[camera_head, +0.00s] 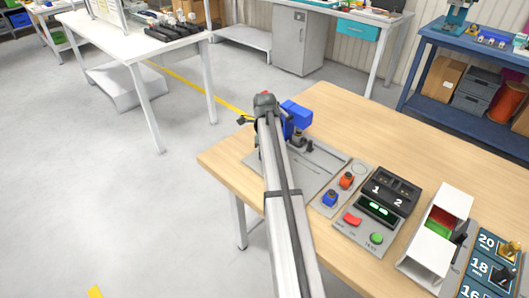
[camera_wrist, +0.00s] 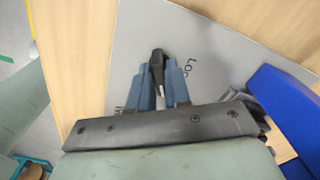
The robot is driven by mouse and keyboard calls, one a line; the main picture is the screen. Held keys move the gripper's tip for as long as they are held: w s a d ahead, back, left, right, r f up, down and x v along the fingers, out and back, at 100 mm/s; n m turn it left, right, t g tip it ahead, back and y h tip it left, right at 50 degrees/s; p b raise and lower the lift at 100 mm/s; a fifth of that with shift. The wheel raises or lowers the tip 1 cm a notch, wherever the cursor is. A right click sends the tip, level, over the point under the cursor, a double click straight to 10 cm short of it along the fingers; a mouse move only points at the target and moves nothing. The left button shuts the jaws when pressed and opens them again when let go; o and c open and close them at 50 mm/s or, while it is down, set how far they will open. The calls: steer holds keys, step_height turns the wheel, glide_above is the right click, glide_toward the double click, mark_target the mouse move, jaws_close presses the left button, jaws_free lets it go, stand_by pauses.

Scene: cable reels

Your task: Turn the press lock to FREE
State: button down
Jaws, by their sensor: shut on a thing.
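In the wrist view, my gripper (camera_wrist: 159,64) has its two blue fingers closed around a small black lever or knob (camera_wrist: 157,58), taken as the press lock. It stands over a grey plate (camera_wrist: 190,35). Dark letters reading "LOC" show on the plate to the right of the fingers; the rest is covered. I cannot read which setting the lock points at. In the head view, the grey plate (camera_head: 325,163) lies at the table's left end beside a blue press part (camera_head: 297,114). My arm hides the lock and the fingertips there.
An orange block (camera_head: 346,180) and a blue block (camera_head: 330,198) sit right of the plate. Nearby are a dark box marked 1 and 2 (camera_head: 387,186), a red button (camera_head: 352,218), a green button (camera_head: 376,238) and a white bin (camera_head: 431,250). The table's far part is clear.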

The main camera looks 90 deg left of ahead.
stand_by(0.3)
steer(key=m, duration=0.6)
steer(key=c, duration=1.1)
jaws_free()
steer(key=shift+r, duration=3.5)
